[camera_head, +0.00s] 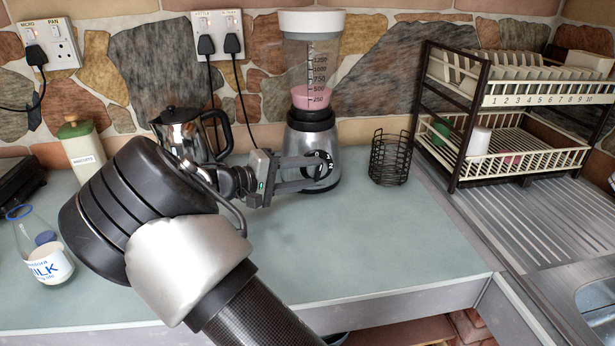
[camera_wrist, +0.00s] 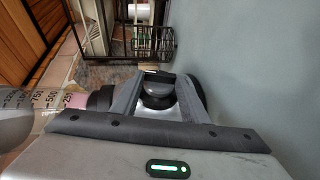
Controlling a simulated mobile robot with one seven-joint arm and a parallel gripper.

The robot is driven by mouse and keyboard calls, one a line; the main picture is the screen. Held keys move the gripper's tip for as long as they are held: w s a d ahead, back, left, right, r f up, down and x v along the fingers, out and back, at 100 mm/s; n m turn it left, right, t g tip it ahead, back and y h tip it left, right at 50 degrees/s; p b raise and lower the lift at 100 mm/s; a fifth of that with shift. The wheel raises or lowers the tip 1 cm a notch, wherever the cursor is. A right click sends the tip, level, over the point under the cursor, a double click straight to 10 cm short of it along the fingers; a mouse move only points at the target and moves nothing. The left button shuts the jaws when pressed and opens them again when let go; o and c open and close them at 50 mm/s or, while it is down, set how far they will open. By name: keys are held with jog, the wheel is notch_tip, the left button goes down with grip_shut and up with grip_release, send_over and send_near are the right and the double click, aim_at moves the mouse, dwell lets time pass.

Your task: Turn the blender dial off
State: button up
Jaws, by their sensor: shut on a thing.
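The blender (camera_head: 312,100) stands upright on the counter against the stone wall, with a white lid, a clear marked jug holding pink liquid and a metal base. Its round black dial (camera_head: 320,170) is on the front of the base. My gripper (camera_head: 318,172) reaches in from the left, its fingers at the dial. In the wrist view my gripper's two fingers (camera_wrist: 165,95) are closed on the black dial (camera_wrist: 157,92), one on each side. The fingers partly cover the dial, so its exact setting is hard to read. The jug (camera_wrist: 50,105) shows at the left of the wrist view.
A black wire basket (camera_head: 390,160) stands just right of the blender. A dish rack (camera_head: 520,150) is further right beside the sink. A metal coffee pot (camera_head: 185,130) is behind my wrist. A milk bottle (camera_head: 45,262) stands at the left. The front counter is clear.

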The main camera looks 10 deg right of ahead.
jog(key=shift+f+n+h+b, duration=0.4)
jog(key=shift+h+b, duration=0.1)
jog(key=shift+h, duration=0.5)
jog(key=shift+t, duration=0.3)
jog(key=o, duration=1.1)
jog(key=shift+c, duration=0.2)
jog(key=p+v, duration=0.1)
jog(key=v, duration=1.6)
jog(key=shift+s+a+f+p, duration=0.15)
jog(key=shift+a+p, duration=0.05)
jog(key=shift+p, duration=0.15)
